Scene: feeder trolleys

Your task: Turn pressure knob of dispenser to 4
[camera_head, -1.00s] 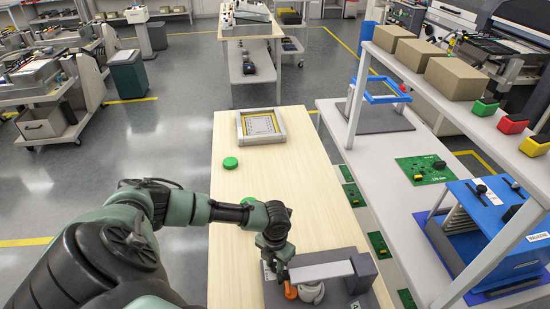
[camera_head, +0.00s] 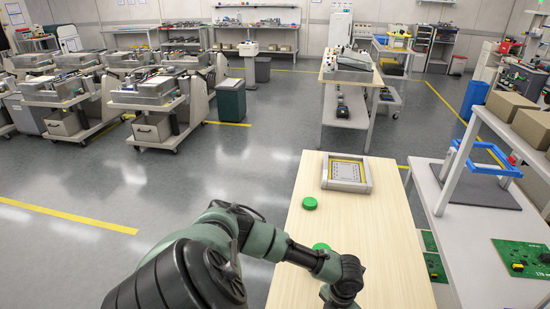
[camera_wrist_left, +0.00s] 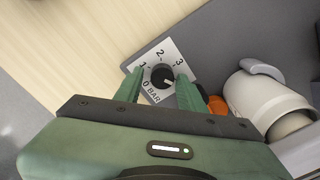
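In the left wrist view the black pressure knob (camera_wrist_left: 163,76) sits on a pale dial plate (camera_wrist_left: 150,94) marked 0, 1, 2, 3 and BAR. A 4 is not visible; the right finger covers part of the plate. The knob's exact pointer setting is too small to tell. My left gripper (camera_wrist_left: 160,74) is open, with one green finger on each side of the knob and small gaps visible. The plate is on the grey dispenser base (camera_wrist_left: 220,35). In the head view the dispenser and the left fingers are below the frame. My right gripper is not in view.
Beside the right finger are an orange part (camera_wrist_left: 217,104) and a white cylindrical part (camera_wrist_left: 262,100). On the wooden table (camera_head: 385,225) are a framed board (camera_head: 346,173) and green round lids (camera_head: 310,203). A shelf unit (camera_head: 490,190) stands right of the table.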

